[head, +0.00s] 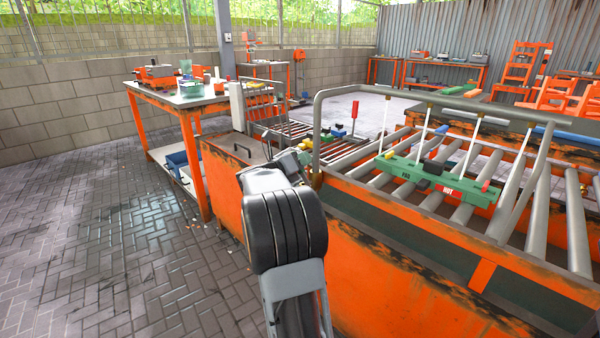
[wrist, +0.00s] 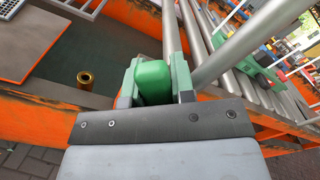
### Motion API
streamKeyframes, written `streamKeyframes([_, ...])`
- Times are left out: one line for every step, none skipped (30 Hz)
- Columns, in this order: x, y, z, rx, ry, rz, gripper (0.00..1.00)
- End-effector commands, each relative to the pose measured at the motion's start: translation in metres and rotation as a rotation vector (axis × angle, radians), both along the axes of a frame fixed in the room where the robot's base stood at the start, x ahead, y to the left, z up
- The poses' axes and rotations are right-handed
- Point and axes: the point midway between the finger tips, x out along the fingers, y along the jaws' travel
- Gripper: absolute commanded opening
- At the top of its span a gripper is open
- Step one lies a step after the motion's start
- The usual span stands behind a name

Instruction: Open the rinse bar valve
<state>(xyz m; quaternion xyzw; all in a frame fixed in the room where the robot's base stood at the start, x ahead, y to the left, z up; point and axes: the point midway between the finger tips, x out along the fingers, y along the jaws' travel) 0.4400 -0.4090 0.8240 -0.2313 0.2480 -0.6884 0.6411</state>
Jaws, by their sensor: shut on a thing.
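My gripper (wrist: 154,84) is shut on a green rounded piece (wrist: 152,76), which looks like the handle of the rinse bar valve. The green piece sits between the two fingers, beside the grey upright pipe of the rinse bar (wrist: 172,30). The valve body is hidden behind the fingers and the handle. In the head view, the rinse bar (head: 420,94) is a grey pipe frame arching over the rollers. My arm's dark wrist hides the gripper and handle there, near the left foot of the pipe.
A brass fitting (wrist: 85,80) stands on the orange frame left of the gripper. An orange workbench (head: 190,98) stands at the left.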

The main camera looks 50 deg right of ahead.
Motion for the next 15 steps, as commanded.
streamKeyframes([-0.001, 0.0002, -0.0025, 0.0, -0.015, -0.001, 0.0])
streamKeyframes([-0.0014, 0.0001, -0.002, 0.0, -0.023, 0.0, 0.0])
streamKeyframes([-0.0019, 0.0001, -0.0013, 0.0, -0.031, 0.0, 0.0])
streamKeyframes([-0.0021, 0.0002, -0.0008, -0.001, -0.037, -0.001, 0.0])
streamKeyframes([-0.0024, 0.0001, -0.0004, -0.001, -0.042, -0.001, 0.0])
streamKeyframes([-0.0027, 0.0001, 0.0002, -0.002, -0.047, -0.001, 0.0])
streamKeyframes([-0.0029, 0.0001, 0.0006, -0.002, -0.05, -0.001, 0.0])
streamKeyframes([-0.003, 0.0001, 0.0009, -0.002, -0.053, -0.001, 0.0])
streamKeyframes([-0.0032, 0.0001, 0.0013, -0.002, -0.056, -0.001, 0.0])
streamKeyframes([-0.0033, 0.0001, 0.0015, -0.003, -0.057, -0.001, 0.0])
streamKeyframes([-0.0034, 0.0001, 0.0017, -0.003, -0.058, -0.001, 0.0])
streamKeyframes([-0.0034, 0.0001, 0.0019, -0.003, -0.059, -0.001, 0.0])
streamKeyframes([-0.0034, 0.0001, 0.002, -0.003, -0.059, -0.001, 0.0])
streamKeyframes([-0.0035, 0.0001, 0.0021, -0.003, -0.059, -0.001, 0.0])
streamKeyframes([-0.0035, 0.0, 0.0022, -0.003, -0.059, -0.001, 0.0])
